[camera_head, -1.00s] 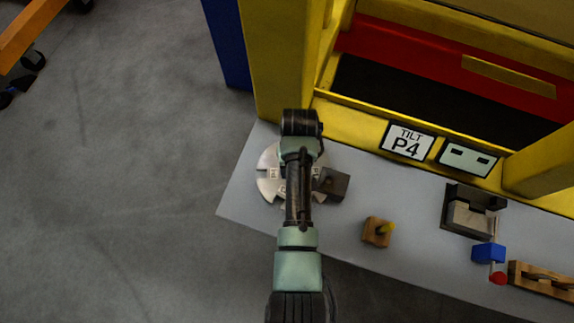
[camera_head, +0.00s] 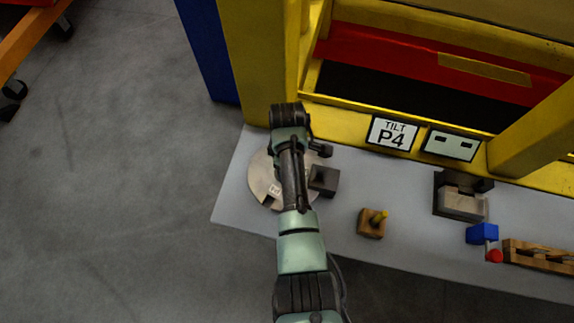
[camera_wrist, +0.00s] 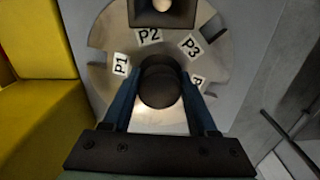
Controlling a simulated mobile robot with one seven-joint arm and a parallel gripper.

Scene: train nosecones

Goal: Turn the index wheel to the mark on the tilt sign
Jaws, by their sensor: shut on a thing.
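The index wheel (camera_head: 262,180) is a pale metal disc with rim notches, lying on the grey bench and partly hidden under my arm. In the wrist view the wheel (camera_wrist: 118,98) shows white labels P1, P2 and P3, and a fourth label starting with P, partly covered by a finger. P2 sits nearest the dark block (camera_wrist: 142,14) at the wheel's edge. My gripper (camera_wrist: 158,85) has its blue fingers shut on the round dark knob (camera_wrist: 160,88) at the wheel's centre.
The dark block (camera_head: 323,181) stands right of the wheel. A yellow frame (camera_head: 250,60) rises behind.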

